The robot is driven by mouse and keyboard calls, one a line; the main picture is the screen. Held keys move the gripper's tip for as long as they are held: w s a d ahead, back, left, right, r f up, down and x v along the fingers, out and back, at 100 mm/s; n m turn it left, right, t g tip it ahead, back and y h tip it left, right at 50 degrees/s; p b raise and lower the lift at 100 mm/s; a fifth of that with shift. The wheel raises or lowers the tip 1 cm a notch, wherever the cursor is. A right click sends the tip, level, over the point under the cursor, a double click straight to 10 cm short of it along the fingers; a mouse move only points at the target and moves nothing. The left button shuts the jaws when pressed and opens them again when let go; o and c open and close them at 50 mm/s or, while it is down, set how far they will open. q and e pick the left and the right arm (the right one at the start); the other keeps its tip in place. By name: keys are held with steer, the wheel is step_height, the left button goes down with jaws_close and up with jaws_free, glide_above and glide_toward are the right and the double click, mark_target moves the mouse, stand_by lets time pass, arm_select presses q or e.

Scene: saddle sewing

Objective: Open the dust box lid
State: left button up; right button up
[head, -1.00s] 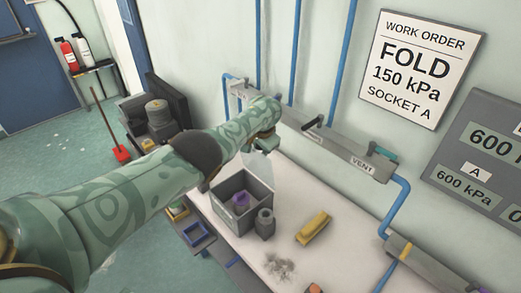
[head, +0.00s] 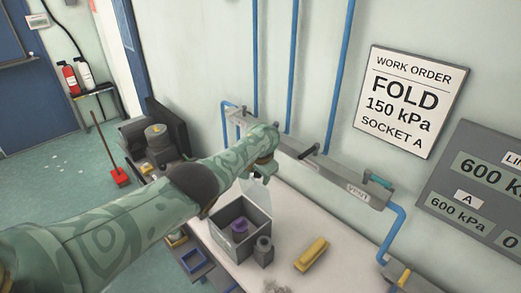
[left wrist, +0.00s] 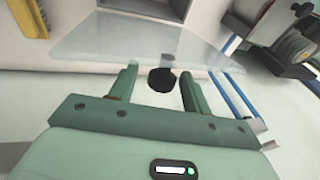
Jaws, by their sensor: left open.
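The dust box (head: 218,238) is a grey open-topped box on the bench, with a purple-topped object (head: 240,226) inside. Its clear lid (head: 257,193) stands raised at the back edge of the box. My left gripper (head: 262,172) is just above and behind the lid in the head view, partly hidden by its own wrist. In the left wrist view the gripper (left wrist: 160,82) is open, with a dark round knob (left wrist: 161,79) between its fingers, apart from both. The clear lid panel (left wrist: 130,42) spreads beyond the fingertips. My right gripper is not in view.
A grey cylinder (head: 263,252) and a yellow brush (head: 311,254) are right of the box on the pale bench (head: 345,245). A valve rail (head: 335,172) with blue pipes runs along the wall behind. A machine with a spool (head: 157,135) stands left of the bench.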

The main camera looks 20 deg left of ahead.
arm_select(q)
steer(key=p+v, duration=0.8)
steer(key=v, duration=0.6)
steer(key=shift+s, duration=0.1)
